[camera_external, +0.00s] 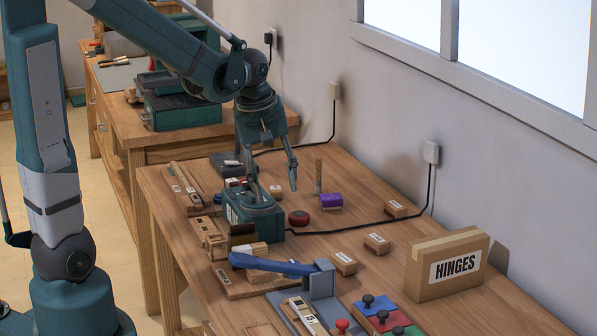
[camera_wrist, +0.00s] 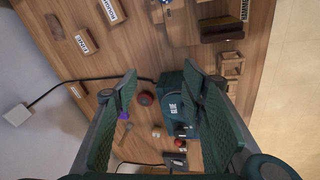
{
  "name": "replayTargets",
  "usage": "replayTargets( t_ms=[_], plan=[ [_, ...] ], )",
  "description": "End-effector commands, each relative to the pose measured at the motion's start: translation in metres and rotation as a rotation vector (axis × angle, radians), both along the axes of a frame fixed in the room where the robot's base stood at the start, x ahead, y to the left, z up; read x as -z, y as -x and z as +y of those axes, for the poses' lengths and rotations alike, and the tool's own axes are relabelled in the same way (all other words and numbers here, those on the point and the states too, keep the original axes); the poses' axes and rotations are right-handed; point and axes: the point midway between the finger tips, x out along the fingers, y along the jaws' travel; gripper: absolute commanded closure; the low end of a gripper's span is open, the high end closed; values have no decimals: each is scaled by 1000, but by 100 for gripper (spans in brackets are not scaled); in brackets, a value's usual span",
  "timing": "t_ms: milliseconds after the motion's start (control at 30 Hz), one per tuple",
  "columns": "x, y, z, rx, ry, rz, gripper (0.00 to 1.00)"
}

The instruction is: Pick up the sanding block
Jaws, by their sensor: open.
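No label that I can read names the sanding block. A dark brown block (camera_external: 242,234) lies beside the front of a teal box and also shows at the upper right of the wrist view (camera_wrist: 222,28). I cannot tell which is the sanding block. My gripper (camera_external: 273,190) is open and empty, fingers pointing down, above the teal box area. Its two fingers frame the wrist view (camera_wrist: 160,80).
The teal box (camera_external: 255,217) has a black cable across the bench. A red round object (camera_external: 299,217) sits beside it. A HINGES box (camera_external: 447,264), a blue-handled tool (camera_external: 272,265) and several small labelled blocks stand nearer the camera. Bare wood (camera_external: 365,270) lies between them.

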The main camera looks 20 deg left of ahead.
Motion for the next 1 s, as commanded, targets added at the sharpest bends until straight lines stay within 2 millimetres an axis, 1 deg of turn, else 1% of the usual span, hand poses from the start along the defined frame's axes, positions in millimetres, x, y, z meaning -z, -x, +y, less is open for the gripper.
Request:
replayTargets(
  t_ms=[33,100,500,800,1000],
  plan=[
    [0,-4,-9,-12,1,13,59],
    [5,-7,-21,-34,4,30,59],
    [34,-18,-85,-170,2,129,59],
    [63,-18,-133,-271,-17,195,59],
    [82,-14,-158,-331,-33,227,59]
  ],
)
